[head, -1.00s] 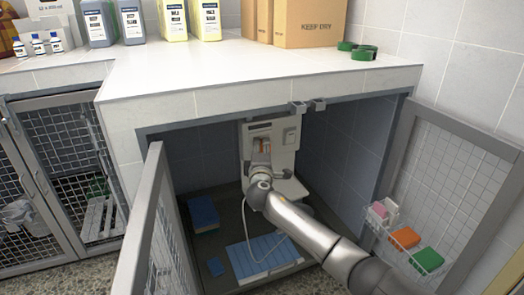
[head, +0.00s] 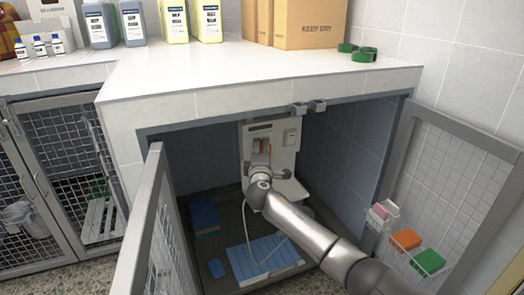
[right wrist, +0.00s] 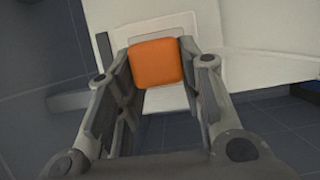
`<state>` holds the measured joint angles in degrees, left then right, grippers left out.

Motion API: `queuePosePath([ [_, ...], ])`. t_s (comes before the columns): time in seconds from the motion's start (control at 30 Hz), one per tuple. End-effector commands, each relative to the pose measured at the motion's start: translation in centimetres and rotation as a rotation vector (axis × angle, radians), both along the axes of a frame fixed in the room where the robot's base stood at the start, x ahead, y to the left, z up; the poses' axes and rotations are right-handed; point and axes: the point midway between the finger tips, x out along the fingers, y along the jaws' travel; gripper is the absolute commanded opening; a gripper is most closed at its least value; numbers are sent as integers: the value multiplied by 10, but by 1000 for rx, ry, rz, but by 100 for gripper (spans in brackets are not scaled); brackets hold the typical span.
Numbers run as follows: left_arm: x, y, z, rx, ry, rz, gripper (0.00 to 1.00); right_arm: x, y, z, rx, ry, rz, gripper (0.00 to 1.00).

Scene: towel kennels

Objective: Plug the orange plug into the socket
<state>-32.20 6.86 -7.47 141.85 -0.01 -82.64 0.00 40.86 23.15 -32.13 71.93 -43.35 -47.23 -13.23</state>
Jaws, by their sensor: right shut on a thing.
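The orange plug (right wrist: 157,62) shows in the right wrist view as a rounded orange block between the fingers of my right gripper (right wrist: 160,75). The gripper is shut on it. In the head view my right gripper (head: 261,158) is inside the open kennel, in front of a pale panel (head: 284,160) at the back; little of the plug shows there. In the right wrist view a pale plate (right wrist: 165,101) lies behind the plug. The socket's openings are hidden, and I cannot tell whether the plug touches it. My left gripper is not in view.
A pale cable (head: 243,235) hangs below the gripper. A blue striped mat (head: 262,258) and a blue block (head: 203,213) lie on the kennel floor. Open mesh doors stand at left (head: 158,225) and right (head: 425,190), the right one with a wire basket. The counter (head: 250,72) is overhead.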

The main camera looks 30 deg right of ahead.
Motion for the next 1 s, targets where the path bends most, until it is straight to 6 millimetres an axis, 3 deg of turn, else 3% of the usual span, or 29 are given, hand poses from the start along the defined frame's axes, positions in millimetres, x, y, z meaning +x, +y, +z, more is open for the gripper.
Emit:
queuePosePath([
  [0.03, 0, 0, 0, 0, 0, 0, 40, 3, -1, 12, -2, -18, 6, 0],
  [0.27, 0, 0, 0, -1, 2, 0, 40, 3, -1, 12, -3, -19, 6, 0],
  [0.3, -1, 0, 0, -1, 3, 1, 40, 3, -1, 12, -3, -19, 6, 40],
  [0.47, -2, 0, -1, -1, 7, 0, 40, 3, 0, 12, -2, -19, 7, 60],
  [0.83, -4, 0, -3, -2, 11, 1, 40, 2, 3, 7, 0, -11, 11, 60],
  [1.0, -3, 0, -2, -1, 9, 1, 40, -8, 8, 6, 1, -12, 11, 60],
])
